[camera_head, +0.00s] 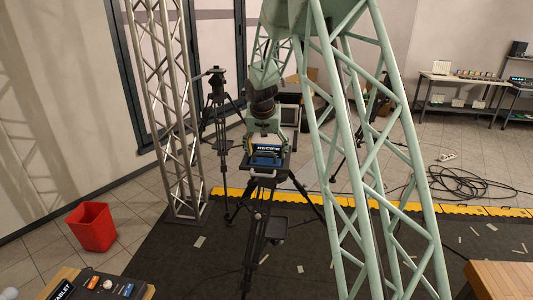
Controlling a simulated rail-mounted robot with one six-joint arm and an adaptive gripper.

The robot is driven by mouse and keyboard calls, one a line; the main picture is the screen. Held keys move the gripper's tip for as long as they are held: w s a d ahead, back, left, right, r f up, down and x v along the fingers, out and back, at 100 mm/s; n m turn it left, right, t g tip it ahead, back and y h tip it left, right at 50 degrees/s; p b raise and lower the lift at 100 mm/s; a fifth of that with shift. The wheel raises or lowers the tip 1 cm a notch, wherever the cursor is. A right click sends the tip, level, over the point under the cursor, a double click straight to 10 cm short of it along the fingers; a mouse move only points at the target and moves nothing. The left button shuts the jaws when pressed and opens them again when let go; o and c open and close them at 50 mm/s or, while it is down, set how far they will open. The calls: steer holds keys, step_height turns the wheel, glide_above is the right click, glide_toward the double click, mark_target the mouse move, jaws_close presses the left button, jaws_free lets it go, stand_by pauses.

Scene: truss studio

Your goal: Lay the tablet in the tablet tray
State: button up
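A sign reading TABLET (62,291) stands on the wooden bench at the bottom left, cut off by the picture edge. The tablet tray cannot be clearly made out there. My pale green arm reaches down at the centre to my gripper (264,138), just above a small tripod-mounted platform (274,172). A dark item with a blue face (265,161) is at the platform, below a dark label with white letters (268,148). I cannot tell if this item is the tablet. The fingers are too small and covered to show whether they hold it.
The bench (140,291) carries a dark panel with orange, white and blue parts. A red bin (92,227) stands left. A metal truss (170,110) and another tripod (217,110) stand behind. Cables (460,184) lie right. A wooden surface (500,280) is at bottom right.

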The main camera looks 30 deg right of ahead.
steer(key=o, duration=1)
steer(key=shift+r, duration=0.1)
steer(key=shift+b+v, duration=0.45)
steer(key=shift+v, duration=5.5)
steer(key=shift+s, duration=0.1)
